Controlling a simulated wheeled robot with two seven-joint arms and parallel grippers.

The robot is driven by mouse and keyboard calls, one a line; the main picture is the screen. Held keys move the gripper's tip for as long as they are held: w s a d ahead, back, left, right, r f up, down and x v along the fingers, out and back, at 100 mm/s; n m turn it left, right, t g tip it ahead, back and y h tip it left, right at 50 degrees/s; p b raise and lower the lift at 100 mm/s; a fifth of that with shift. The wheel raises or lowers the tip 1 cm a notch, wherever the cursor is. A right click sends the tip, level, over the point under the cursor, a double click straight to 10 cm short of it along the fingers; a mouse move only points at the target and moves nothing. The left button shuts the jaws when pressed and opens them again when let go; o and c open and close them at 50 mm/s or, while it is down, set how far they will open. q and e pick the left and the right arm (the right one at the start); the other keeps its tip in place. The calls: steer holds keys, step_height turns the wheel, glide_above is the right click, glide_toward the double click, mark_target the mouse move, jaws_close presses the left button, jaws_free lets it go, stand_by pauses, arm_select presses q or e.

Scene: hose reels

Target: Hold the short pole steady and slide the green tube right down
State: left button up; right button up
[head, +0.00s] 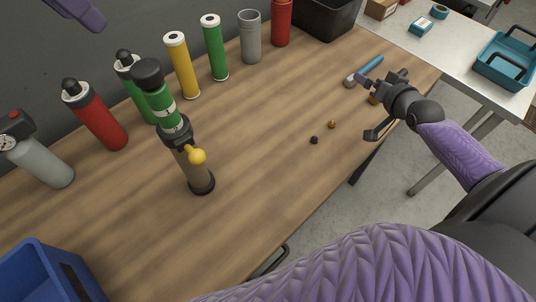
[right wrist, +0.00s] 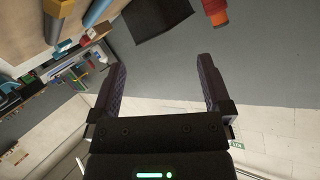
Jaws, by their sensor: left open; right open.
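The short pole (head: 196,172) is a brown tube upright on a round black foot on the wooden table. A yellow knob (head: 197,156) sticks out from a dark collar near its top. The green tube (head: 162,105) stands above that collar, in line with the pole, with a black cap. How far it reaches inside is hidden. My right gripper (head: 368,110) is open and empty over the table's right edge, well apart from the pole. It also shows empty in the right wrist view (right wrist: 160,92). Of my left gripper (head: 82,12), only a purple part shows at the top left, apart from everything.
Red, green, yellow and grey cylinders line the table's back; a grey bottle with a gauge (head: 38,158) stands at the left. A blue crate (head: 40,270) is at the lower left. A hammer (head: 365,70) and two small knobs lie to the right. The front middle is clear.

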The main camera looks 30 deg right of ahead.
steer(key=w+a+r+n+t+y, duration=0.2)
steer(key=w+a+r+n, duration=0.2)
steer(key=a+r+n, duration=0.3)
steer(key=s+a+f+m+g+y, duration=0.1)
steer(key=s+a+f+m+y, duration=0.15)
steer(key=a+m+y, duration=0.5)
steer(key=s+a+f+m+g+y, duration=0.2)
steer(key=s+a+m, duration=0.2)
steer(key=a+m, duration=0.75)
steer(key=s+a+f+m+g+y, duration=0.1)
steer(key=s+a+f+m+y, duration=0.15)
steer(key=a+m+y, duration=0.6)
steer(key=w+a+n+h, duration=0.1)
steer(key=w+a+h, duration=0.2)
steer(key=w+a, duration=0.3)
steer(key=a, duration=0.4)
steer(key=shift+a, duration=0.15)
steer(key=shift+n, duration=0.25)
steer(key=shift+c, duration=0.3)
